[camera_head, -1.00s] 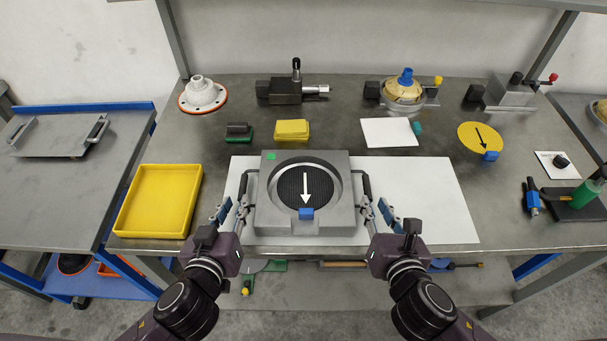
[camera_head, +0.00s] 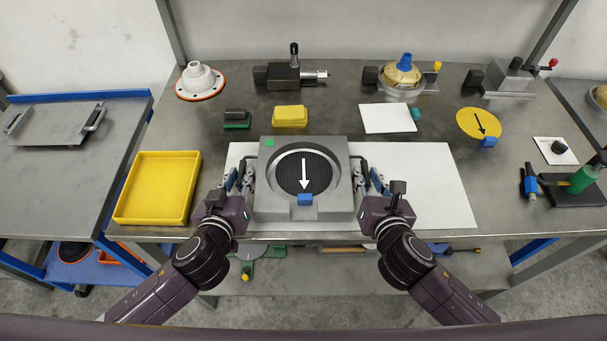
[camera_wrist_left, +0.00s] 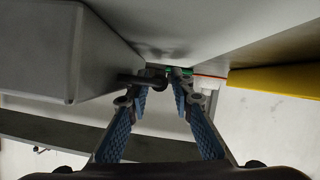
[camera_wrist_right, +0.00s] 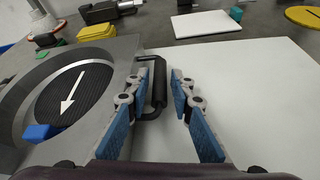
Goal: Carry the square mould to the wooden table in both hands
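The square mould (camera_head: 335,208) is a grey block with a round black recess, a white arrow and a blue tab. It lies flat on a white sheet on the metal bench, with a dark handle on each side. My left gripper (camera_head: 242,178) is at its left handle; in the left wrist view its fingers (camera_wrist_left: 165,85) are apart, with the handle partly hidden at their tips. My right gripper (camera_head: 368,176) is at the right handle (camera_wrist_right: 158,85). In the right wrist view its open fingers stand either side of that handle with a gap. No wooden table shows.
A yellow tray (camera_head: 192,165) is left of the mould. Behind it are a green-and-black block (camera_head: 237,119), a yellow block (camera_head: 290,115) and a white plate (camera_head: 388,118). A blue-edged grey table (camera_head: 45,165) stands at the left. The white sheet (camera_head: 430,190) is bare to the right.

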